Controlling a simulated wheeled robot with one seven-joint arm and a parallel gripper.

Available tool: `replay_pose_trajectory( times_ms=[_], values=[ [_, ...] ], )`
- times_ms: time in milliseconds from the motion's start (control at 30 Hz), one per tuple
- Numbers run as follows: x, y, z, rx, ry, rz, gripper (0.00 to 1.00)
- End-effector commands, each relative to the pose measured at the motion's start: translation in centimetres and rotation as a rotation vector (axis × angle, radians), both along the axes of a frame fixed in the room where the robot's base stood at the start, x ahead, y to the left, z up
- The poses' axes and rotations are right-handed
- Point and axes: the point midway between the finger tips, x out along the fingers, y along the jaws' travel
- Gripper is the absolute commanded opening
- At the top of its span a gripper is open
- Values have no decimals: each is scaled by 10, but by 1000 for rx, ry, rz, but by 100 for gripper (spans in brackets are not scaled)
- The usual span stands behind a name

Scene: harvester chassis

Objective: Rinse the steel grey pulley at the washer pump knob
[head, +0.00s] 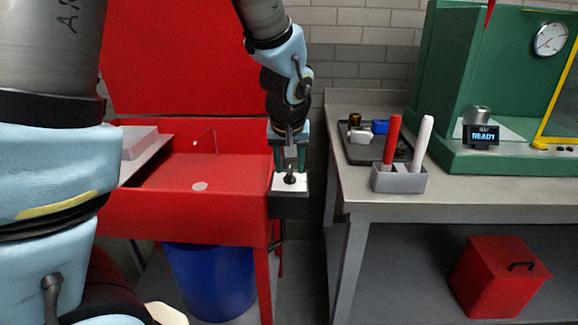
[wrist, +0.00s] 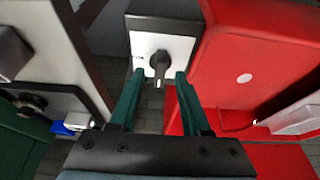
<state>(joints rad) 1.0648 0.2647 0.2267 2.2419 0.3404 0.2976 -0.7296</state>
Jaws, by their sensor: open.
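The washer pump knob (head: 290,179) is a dark knob on a white plate at the right side of the red washer (head: 215,218). In the wrist view the knob (wrist: 159,64) sits between and just beyond my fingertips. My gripper (head: 289,166) points down over the knob, open, with nothing between its green fingers. I cannot tell whether the fingers touch the knob. I cannot identify the steel grey pulley for sure. A grey metal cylinder (head: 479,114) stands by the READY display on the green machine. A pale round disc (head: 199,186) lies flat on the basin floor.
The bench (head: 455,188) at the right carries a dark tray (head: 365,158) of small parts and a grey holder (head: 398,182) with a red and a white stick. The green machine (head: 440,70) stands behind. A blue bin (head: 212,282) and a red box (head: 497,280) are below.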

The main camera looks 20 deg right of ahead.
Motion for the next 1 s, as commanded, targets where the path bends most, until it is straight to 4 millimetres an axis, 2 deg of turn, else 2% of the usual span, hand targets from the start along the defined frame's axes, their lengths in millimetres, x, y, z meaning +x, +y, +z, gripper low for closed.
replay_pose_trajectory(
  times_ms=[200,467,900,1000],
  values=[
    [5,-2,-12,0,0,1,48],
    [5,-2,-13,0,-1,0,48],
    [5,-2,-13,0,0,0,0],
    [5,-2,-13,0,0,0,0]
  ],
)
